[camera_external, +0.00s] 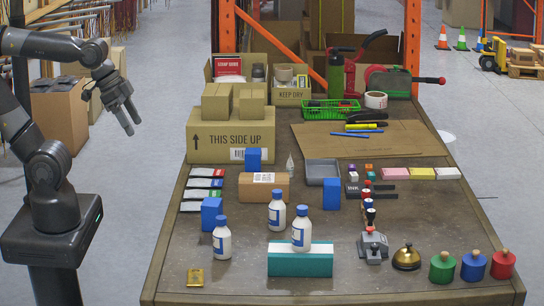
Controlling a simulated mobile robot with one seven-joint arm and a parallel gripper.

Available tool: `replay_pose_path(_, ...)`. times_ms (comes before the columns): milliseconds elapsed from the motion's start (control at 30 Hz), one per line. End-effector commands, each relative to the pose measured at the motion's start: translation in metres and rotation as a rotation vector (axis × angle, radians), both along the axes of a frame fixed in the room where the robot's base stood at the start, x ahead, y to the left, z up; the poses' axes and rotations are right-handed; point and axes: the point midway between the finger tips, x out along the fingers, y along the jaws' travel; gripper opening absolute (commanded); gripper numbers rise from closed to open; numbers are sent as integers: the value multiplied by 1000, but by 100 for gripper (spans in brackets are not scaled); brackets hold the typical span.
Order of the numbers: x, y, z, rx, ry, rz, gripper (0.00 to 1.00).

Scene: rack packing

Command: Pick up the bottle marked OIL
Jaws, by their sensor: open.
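Three white bottles with blue caps and blue labels stand upright on the table: the front left bottle (222,243), the middle bottle (277,214) and the right bottle (301,232), which appears to stand on a teal box (300,264). The lettering on their labels is too small to read, so I cannot tell which is marked OIL. My gripper (133,123) is open and empty, in the air left of the table and well away from the bottles, fingers pointing down and right.
Blue boxes (211,213) and a brown carton (263,187) stand near the bottles. A stapler (373,245), a brass bell (406,258) and coloured weights (442,267) are at right. Large cartons (230,135) fill the back left. The table's (176,265) left front is mostly clear.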

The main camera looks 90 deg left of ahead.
Motion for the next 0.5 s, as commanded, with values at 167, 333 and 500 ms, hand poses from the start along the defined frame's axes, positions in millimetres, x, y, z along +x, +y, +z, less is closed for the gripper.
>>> replay_pose_path(167,45,6,12,22,62,-37,68)
replay_pose_path(333,93,13,17,43,121,-79,68)
replay_pose_path(500,142,22,13,58,178,-121,68)
